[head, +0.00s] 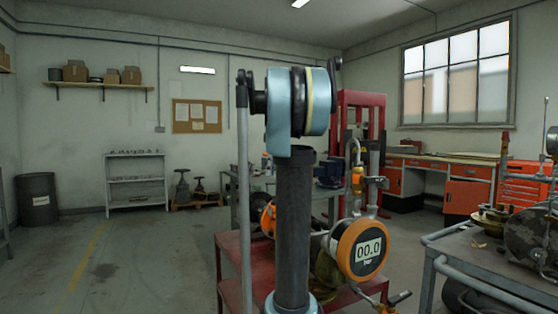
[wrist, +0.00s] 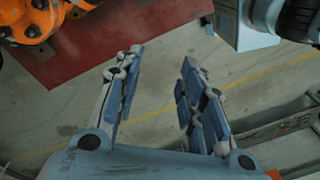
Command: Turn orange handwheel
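An orange round part (head: 267,216), probably the handwheel, shows only in part in the head view, behind my arm and just left of it. In the wrist view, an orange part with dark bolts (wrist: 36,22) is cut off at the upper left corner; I cannot tell whether it is the handwheel. My gripper (wrist: 160,62) is open and empty in the wrist view, its two fingers well apart. It points past the orange part, which lies up and left of the fingertips, not touching them. I cannot make out the gripper in the head view.
A grey metal cart (head: 478,268) with valves stands at the right. The floor at left is clear.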

